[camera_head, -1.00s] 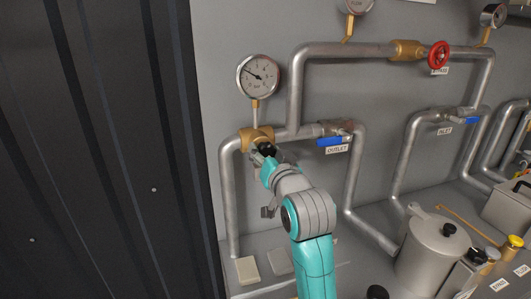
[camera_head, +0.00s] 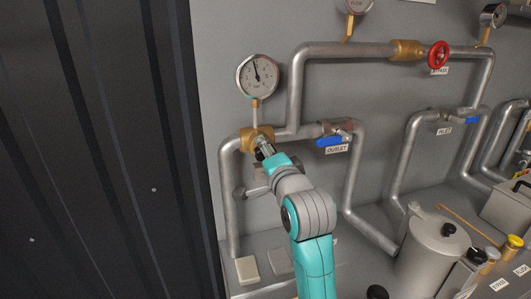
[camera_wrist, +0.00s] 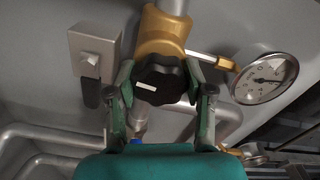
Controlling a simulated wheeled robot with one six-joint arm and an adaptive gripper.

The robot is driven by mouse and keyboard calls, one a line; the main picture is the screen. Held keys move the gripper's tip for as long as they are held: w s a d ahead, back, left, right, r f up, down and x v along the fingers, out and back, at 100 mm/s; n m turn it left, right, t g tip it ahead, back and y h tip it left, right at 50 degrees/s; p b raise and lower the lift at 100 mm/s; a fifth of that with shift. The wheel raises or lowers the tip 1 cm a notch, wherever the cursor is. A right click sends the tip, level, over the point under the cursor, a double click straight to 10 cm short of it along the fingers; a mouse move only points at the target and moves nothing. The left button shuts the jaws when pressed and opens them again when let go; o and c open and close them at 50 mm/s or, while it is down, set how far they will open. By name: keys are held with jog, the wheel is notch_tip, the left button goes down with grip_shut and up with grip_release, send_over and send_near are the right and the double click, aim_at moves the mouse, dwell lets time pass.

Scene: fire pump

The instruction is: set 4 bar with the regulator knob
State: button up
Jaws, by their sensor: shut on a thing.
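The black regulator knob (camera_wrist: 160,78), with a white mark, sits on the brass regulator body (camera_wrist: 163,32). My gripper (camera_wrist: 161,84) is shut on the knob, one finger on each side. In the head view, my gripper (camera_head: 264,151) reaches the brass body (camera_head: 249,138) and mostly hides the knob. The round white gauge (camera_head: 258,75) stands above the regulator on a brass stem. Its needle points almost straight up, slightly left. The scale figures are too small to read. A gauge (camera_wrist: 265,78) also shows at the right in the wrist view.
The blue-handled OUTLET valve (camera_head: 333,141) is close to the right of my gripper. A red BYPASS handwheel (camera_head: 438,54) is at upper right. Grey pipes (camera_head: 294,90) surround the regulator. A metal canister (camera_head: 434,250) stands at lower right. A dark corrugated wall (camera_head: 100,150) fills the left.

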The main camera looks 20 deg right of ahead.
jog(key=m, duration=0.4)
jog(key=shift+f+m, duration=0.1)
jog(key=shift+m, duration=2)
jog(key=o, duration=1.2)
jog(key=shift+s, duration=4)
